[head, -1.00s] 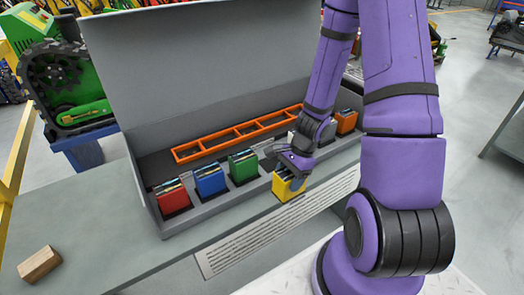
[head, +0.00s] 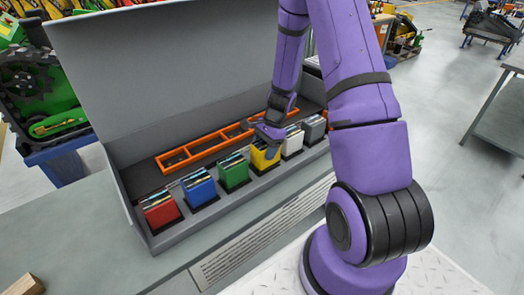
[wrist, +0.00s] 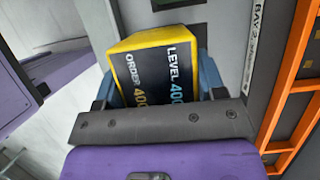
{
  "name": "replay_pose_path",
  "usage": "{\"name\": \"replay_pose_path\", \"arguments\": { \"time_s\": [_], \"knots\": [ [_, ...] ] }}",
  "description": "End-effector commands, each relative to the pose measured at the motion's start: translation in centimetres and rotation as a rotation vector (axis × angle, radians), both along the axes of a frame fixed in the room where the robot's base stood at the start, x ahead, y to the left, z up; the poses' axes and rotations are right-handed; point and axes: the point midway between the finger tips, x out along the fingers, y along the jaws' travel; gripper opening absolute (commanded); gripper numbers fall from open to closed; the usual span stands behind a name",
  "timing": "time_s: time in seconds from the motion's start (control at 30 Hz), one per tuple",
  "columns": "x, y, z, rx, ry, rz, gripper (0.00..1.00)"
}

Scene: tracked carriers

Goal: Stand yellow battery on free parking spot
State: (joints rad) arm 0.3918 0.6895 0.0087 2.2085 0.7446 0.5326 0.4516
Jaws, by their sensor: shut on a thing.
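The yellow battery (head: 262,158) is upright in the grey open box (head: 165,238), in the row between the green block (head: 234,174) and the white block (head: 292,142). My gripper (head: 270,137) is shut on its upper part from above. In the wrist view the yellow battery (wrist: 150,42) sits between my gripper's fingers (wrist: 160,85), its dark face reading "ORDER 400" and "LEVEL 400". A dark pad shows around its foot in the head view. I cannot tell whether it rests on the floor of the box.
A red block (head: 161,212), a blue block (head: 198,190) and a grey block (head: 314,130) stand in the same row. An orange ladder-like frame (head: 180,159) lies behind the row, below the tall back panel (head: 170,75). A wooden block (head: 25,285) lies at the lower left.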

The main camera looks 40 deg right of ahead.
Motion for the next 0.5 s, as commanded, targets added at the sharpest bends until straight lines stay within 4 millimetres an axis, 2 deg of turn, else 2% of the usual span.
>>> {"name": "replay_pose_path", "arguments": {
  "time_s": [0.13,0.43,0.5],
  "knots": [
    [1.8,-0.8,-0.1,0.0,-0.001,0.001,0.11],
    [3.2,-1.5,-0.3,0.0,-0.001,0.001,0.11],
    [3.2,-1.5,-1.2,0.002,0.001,-0.001,0.11]
  ]
}}
